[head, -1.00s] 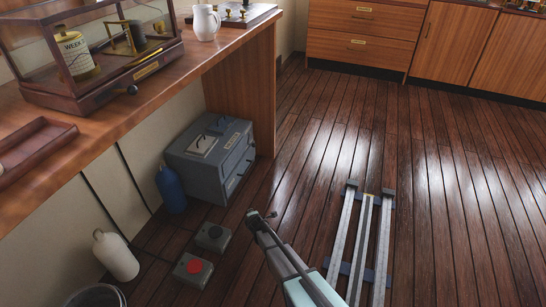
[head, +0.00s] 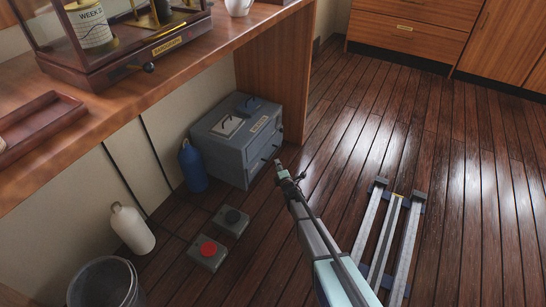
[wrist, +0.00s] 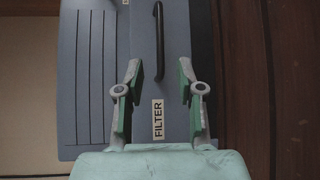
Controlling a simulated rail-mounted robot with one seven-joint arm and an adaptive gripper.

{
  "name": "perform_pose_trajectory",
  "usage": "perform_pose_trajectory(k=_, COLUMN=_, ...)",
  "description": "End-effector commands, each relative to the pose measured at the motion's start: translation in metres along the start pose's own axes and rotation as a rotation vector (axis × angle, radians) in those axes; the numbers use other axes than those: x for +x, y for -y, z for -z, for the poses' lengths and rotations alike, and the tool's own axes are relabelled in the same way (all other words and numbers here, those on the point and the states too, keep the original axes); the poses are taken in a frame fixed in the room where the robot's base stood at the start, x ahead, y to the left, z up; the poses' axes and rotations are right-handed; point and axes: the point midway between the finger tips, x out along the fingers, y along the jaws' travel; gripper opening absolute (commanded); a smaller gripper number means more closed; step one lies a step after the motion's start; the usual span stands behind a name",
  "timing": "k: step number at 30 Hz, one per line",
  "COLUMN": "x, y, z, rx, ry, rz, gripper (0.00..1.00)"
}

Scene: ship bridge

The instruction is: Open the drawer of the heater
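The heater is a grey-blue metal box (head: 218,150) on the floor under the wooden counter, with labels and dark handles on its front. In the wrist view, a grey front panel (wrist: 187,35) carries a black bar handle (wrist: 159,42) and a white label reading FILTER (wrist: 158,119). My gripper (head: 281,168) is just in front of the box's lower front. In the wrist view my gripper (wrist: 158,78) is open, its fingers on either side of the handle's lower end. Contact with the handle cannot be told. The drawer looks closed.
A blue bottle (head: 192,166) stands left of the box. Two small grey button boxes, one with a red button (head: 208,249), lie on the floor. A white bottle (head: 132,229) and a bin (head: 105,283) are further left. Floor to the right is open except for my rails.

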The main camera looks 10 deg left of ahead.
Motion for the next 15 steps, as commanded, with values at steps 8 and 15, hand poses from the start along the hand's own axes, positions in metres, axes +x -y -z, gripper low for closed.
perform_pose_trajectory(k=8, x=0.06, y=0.003, z=0.001, rx=-0.001, ry=-0.001, rz=-0.001, gripper=0.37)
perform_pose_trajectory(k=15, x=0.093, y=0.002, z=0.001, rx=-0.001, ry=-0.001, rz=0.0, gripper=0.37)
